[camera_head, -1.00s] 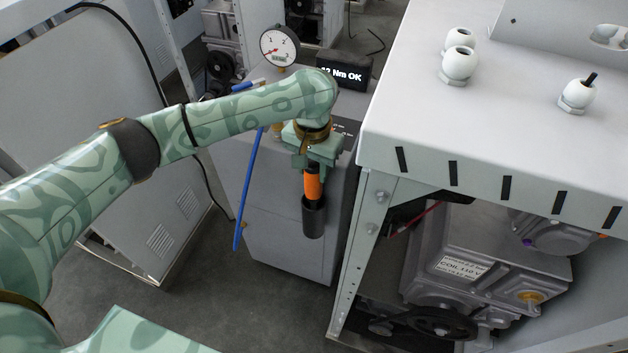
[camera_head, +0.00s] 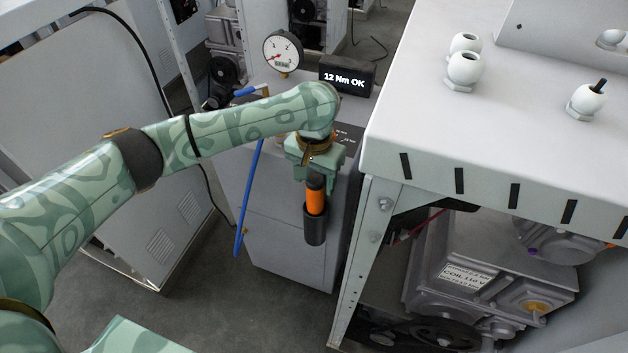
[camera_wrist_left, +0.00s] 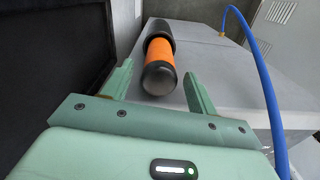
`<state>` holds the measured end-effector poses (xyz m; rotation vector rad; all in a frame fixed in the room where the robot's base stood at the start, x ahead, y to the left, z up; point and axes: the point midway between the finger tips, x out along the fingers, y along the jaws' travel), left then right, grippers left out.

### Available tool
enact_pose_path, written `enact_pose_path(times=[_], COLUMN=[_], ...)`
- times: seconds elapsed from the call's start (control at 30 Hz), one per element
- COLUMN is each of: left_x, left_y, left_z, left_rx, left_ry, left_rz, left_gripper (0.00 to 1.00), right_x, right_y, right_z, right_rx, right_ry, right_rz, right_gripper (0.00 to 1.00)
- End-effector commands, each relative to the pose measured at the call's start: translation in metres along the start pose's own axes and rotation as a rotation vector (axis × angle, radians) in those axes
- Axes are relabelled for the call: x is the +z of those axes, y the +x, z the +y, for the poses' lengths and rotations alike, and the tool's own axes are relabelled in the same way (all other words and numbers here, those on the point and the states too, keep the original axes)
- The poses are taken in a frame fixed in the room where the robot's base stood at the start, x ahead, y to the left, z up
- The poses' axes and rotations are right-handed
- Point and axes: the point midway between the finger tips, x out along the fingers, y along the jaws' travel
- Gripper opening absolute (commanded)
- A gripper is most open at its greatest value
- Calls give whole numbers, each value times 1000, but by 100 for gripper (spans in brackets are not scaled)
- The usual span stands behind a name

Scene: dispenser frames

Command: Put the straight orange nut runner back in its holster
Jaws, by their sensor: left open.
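The straight orange nut runner (camera_head: 316,196) sits upright in a dark cylindrical holster (camera_head: 315,228) on the side of the grey cabinet. In the left wrist view its black rounded end and orange body (camera_wrist_left: 159,60) show, with the dark holster (camera_wrist_left: 158,28) around the far part. My left gripper (camera_head: 314,172) is just above the runner. In the left wrist view, my left gripper's fingers (camera_wrist_left: 158,88) stand apart on either side of the runner's near end, with gaps visible on both sides. My right gripper is not in view.
A blue hose (camera_head: 248,195) hangs left of the holster. A pressure gauge (camera_head: 283,52) and a display reading "12 Nm OK" (camera_head: 346,75) stand on the grey cabinet (camera_head: 285,225). A white-topped machine (camera_head: 420,110) stands close on the right.

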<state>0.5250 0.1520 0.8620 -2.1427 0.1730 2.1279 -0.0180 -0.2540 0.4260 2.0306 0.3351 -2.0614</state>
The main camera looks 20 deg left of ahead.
Motion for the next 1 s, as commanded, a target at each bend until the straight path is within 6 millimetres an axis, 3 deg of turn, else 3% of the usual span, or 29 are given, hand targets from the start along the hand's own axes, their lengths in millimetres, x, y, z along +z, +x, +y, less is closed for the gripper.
enact_pose_path(times=[0.03,0.1,0.3,0.4,1.0], left_x=[0,-1,0,0,0], left_y=[-24,-42,-83,-94,-98], left_z=[0,0,0,0,0], left_rx=[-1,-2,-1,-1,0], left_ry=[0,0,0,0,-1], left_rz=[8,9,6,3,0], left_gripper=[58,58,58,58,58], right_x=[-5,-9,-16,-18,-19], right_y=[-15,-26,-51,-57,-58], right_z=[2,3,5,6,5], right_rx=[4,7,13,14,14], right_ry=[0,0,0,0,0], right_rz=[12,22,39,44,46], right_gripper=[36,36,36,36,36])
